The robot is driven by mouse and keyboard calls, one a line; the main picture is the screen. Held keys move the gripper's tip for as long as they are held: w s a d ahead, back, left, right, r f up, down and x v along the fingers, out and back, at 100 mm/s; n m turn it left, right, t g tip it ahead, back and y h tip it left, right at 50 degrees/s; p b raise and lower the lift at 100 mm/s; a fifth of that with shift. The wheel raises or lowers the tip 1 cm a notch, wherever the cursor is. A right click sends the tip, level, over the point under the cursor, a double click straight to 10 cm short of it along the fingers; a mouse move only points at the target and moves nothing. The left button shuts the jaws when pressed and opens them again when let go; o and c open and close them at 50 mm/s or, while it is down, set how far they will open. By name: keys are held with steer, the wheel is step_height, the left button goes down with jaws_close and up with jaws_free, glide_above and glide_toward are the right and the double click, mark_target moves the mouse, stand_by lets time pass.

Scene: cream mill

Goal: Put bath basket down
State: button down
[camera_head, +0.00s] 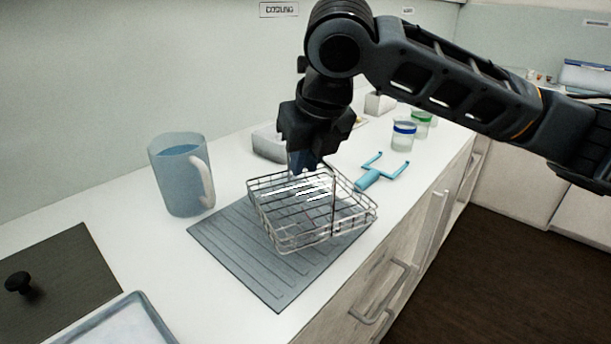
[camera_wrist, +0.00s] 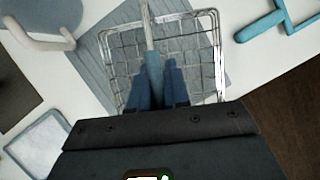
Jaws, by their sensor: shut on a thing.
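The bath basket (camera_head: 312,212) is a shallow silver wire basket at the grey ribbed mat (camera_head: 237,249) on the white counter. My gripper (camera_head: 303,168) points down at the basket's back side. In the wrist view my gripper (camera_wrist: 156,85) has blue fingers closed around an upright blue-grey handle of the basket (camera_wrist: 214,50). The basket overlaps the mat in both views, and it looks slightly tilted in the head view. I cannot tell whether its underside touches the mat. The basket appears empty.
A blue jug (camera_head: 178,176) stands left of the mat. A light-blue forked tool (camera_head: 381,171) lies right, near jars (camera_head: 404,136). A dark board with a knob (camera_head: 58,265) and a tray (camera_head: 125,325) are front left. The counter edge runs along the right.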

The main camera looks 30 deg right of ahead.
mark_target(300, 195)
steer(key=shift+f, duration=1.7)
steer(key=shift+f, duration=0.15)
steer(key=c, duration=1.1)
jaws_free()
steer(key=v, duration=1.2)
